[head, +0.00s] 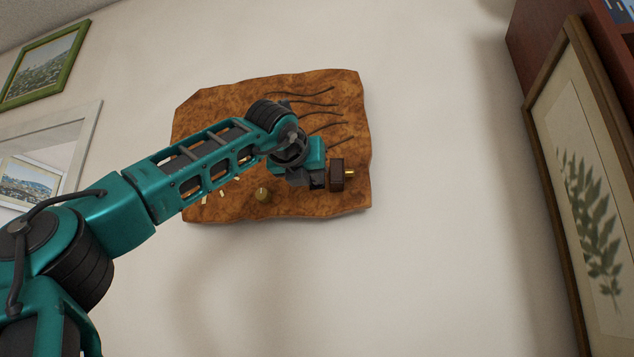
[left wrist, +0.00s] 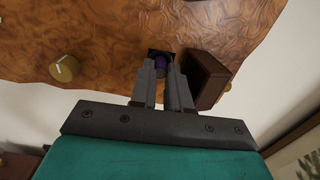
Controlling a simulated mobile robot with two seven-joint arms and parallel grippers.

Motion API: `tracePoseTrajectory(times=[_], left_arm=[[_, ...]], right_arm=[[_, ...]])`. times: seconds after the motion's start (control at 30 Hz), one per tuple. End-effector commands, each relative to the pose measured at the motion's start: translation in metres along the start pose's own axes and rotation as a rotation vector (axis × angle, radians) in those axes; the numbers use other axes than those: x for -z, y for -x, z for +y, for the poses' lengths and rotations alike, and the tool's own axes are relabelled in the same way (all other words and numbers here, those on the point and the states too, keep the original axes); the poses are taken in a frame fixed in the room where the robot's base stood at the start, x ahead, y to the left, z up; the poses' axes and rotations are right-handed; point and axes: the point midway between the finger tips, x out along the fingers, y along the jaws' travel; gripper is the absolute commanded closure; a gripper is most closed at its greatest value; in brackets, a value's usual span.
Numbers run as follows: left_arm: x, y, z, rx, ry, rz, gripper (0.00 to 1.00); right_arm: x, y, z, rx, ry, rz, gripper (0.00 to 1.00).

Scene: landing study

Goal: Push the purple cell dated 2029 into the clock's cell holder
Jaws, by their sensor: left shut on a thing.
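The clock (head: 345,100) is a wavy-edged burl wood board on the wall, with dark curved lines at its upper right. My left gripper (left wrist: 161,72) is at its lower right, shut on a purple cell (left wrist: 160,62) between the fingertips. The cell's end is at a dark square opening (left wrist: 152,52) in the board, apparently the cell holder. I cannot tell how deep the cell sits. Its date is not readable. In the head view my arm and wrist hide the cell and opening. My right gripper is not in view.
A dark brown open box (left wrist: 208,80) sticks out of the board close right of my fingers; it also shows in the head view (head: 337,174). A brass knob (head: 262,194) is to the left. A framed leaf print (head: 590,200) hangs far right. The wall below is clear.

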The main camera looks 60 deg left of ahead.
Motion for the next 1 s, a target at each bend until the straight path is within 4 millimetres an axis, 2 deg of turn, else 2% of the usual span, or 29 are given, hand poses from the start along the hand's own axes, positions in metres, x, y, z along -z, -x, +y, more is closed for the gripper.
tracePoseTrajectory(times=[0.4, 0.43, 0.73, 1.0], left_arm=[[0.0005, -0.0024, 0.0, 0.0, 0.0, 0.001, 1.0], [0.0005, -0.0024, 0.0, 0.0, 0.0, 0.001, 0.83], [0.0002, -0.002, 0.0, 0.0, 0.0, 0.001, 0.54], [0.0003, -0.0004, 0.0, 0.0, 0.0, 0.0, 0.54]], right_arm=[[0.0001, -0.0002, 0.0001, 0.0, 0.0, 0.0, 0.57], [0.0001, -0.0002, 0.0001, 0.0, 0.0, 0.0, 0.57], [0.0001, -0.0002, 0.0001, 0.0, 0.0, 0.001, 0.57], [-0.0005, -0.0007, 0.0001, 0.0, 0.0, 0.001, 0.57]])
